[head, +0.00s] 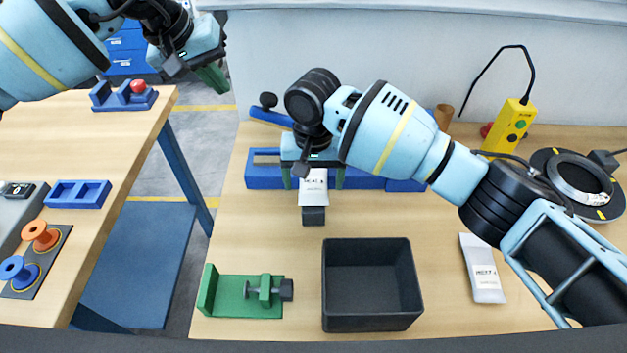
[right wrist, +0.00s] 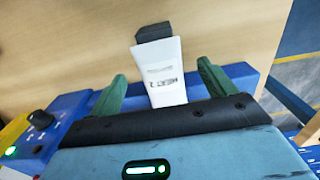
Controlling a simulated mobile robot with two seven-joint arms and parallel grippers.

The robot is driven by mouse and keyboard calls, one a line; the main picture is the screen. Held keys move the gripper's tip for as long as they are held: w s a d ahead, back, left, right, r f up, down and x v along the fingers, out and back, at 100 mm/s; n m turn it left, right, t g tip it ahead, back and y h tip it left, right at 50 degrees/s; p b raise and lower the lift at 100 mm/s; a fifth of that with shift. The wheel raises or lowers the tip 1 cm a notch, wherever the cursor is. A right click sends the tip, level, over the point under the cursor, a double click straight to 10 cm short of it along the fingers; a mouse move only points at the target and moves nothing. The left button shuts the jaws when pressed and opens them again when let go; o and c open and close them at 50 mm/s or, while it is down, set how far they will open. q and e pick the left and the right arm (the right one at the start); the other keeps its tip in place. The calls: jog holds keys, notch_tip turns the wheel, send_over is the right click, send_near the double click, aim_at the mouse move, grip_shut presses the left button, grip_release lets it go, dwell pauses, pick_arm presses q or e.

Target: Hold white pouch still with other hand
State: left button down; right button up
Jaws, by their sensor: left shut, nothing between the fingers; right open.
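A white pouch (head: 314,182) with printed text stands at the blue fixture, with a dark block at its near end. It also shows in the right wrist view (right wrist: 163,82). My right gripper (head: 313,177) is over it, with the green fingers open on either side of the pouch. In the right wrist view, gaps show between the fingers and the pouch. My left gripper (head: 212,79) is shut and empty, up at the top left, away from the pouch. A second white pouch (head: 483,269) lies on the table at the right.
A black bin (head: 372,323) and a green clamp fixture (head: 215,306) stand at the table's front. The blue fixture (head: 264,176) is behind the pouch. A yellow control box (head: 510,127) and a black ring device (head: 579,180) are at the back right. A gap separates the two tables.

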notch_tip(320, 180, up, 10)
dwell(0.4)
jog(key=shift+f, duration=0.1)
